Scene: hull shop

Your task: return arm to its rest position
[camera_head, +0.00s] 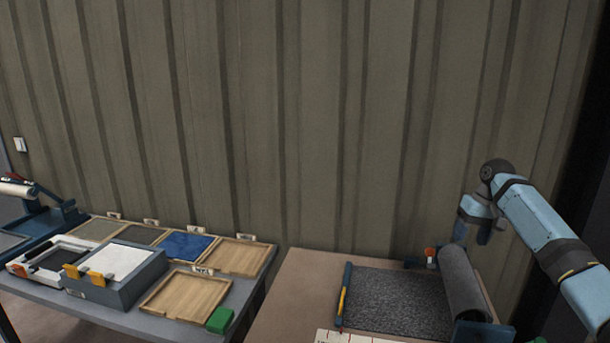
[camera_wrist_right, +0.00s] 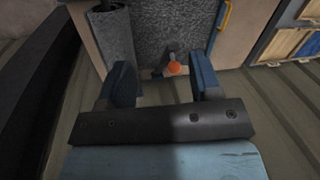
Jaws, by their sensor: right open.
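My right arm (camera_head: 540,228) comes in from the right edge in the head view, light blue with dark joints. My right gripper (camera_head: 477,222) hangs in front of the wall, above the back of the brown table, near the upper end of a grey roll (camera_head: 460,281). In the right wrist view the right gripper (camera_wrist_right: 162,82) has its two dark blue fingers apart. No object is between its fingers; an orange knob (camera_wrist_right: 174,68) shows beyond the gap. My left gripper is in neither view.
A dark grey sheet (camera_head: 395,302) runs from the roll across the brown table (camera_head: 290,312). At left, a grey table holds several shallow wooden trays (camera_head: 187,298), a grey box (camera_head: 140,287) and a green block (camera_head: 220,320). A ribbed wall (camera_head: 300,130) stands close behind both tables.

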